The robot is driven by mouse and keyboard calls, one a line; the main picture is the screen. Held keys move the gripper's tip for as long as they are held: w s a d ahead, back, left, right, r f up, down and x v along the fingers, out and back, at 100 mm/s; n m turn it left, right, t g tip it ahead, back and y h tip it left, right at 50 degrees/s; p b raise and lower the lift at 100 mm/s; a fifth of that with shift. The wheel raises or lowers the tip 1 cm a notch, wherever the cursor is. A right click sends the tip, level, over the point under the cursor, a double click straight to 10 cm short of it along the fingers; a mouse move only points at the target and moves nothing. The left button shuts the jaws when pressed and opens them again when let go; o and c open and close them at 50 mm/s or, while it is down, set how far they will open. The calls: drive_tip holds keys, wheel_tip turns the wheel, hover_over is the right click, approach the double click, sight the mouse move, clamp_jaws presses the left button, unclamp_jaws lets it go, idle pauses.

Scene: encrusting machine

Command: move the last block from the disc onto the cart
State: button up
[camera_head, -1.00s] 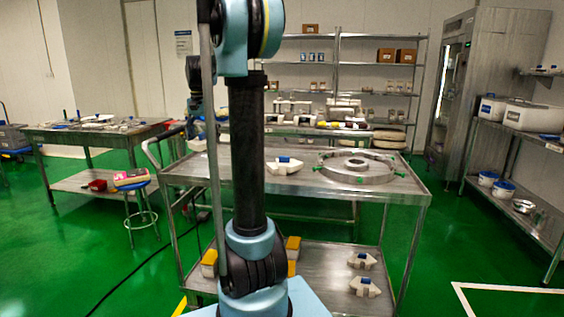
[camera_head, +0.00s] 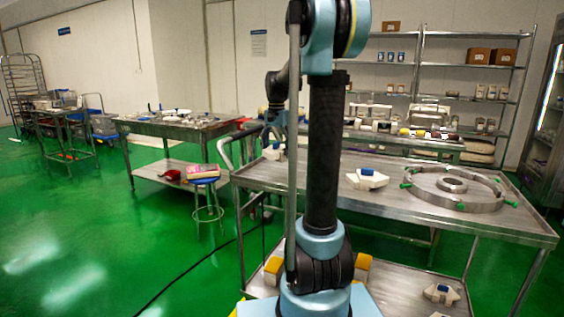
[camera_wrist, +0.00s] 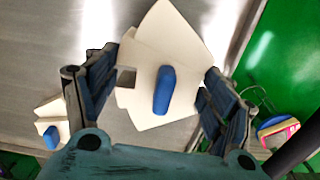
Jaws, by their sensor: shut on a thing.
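My gripper (camera_wrist: 163,65) is shut on a white angular block (camera_wrist: 162,88) with a blue grip, its fingers on both sides. In the head view this block (camera_head: 274,153) shows at the cart's far left corner, below my wrist. I cannot tell whether it touches the cart top. The steel cart (camera_head: 330,187) bears a second white block (camera_head: 367,180) near its middle; the wrist view shows that block at the left (camera_wrist: 52,125). The metal disc (camera_head: 430,197), a ring with green knobs, lies at the right on the cart with no block visible on it.
Yellow-topped pieces (camera_head: 272,268) and white blocks (camera_head: 441,293) lie on the lower shelf. A stool (camera_head: 204,186) with a pink item and a work table (camera_head: 175,128) stand left. Shelving (camera_head: 470,68) is behind. Green floor is open at left.

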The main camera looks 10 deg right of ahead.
sight(277, 142)
drive_tip(key=shift+s+f, duration=0.1)
drive_tip(key=shift+f, duration=2.35)
drive_tip(key=o, duration=1.3)
drive_tip(key=shift+a+f, duration=0.1)
wheel_tip(277, 142, up, 12)
drive_tip(key=shift+r, duration=0.15)
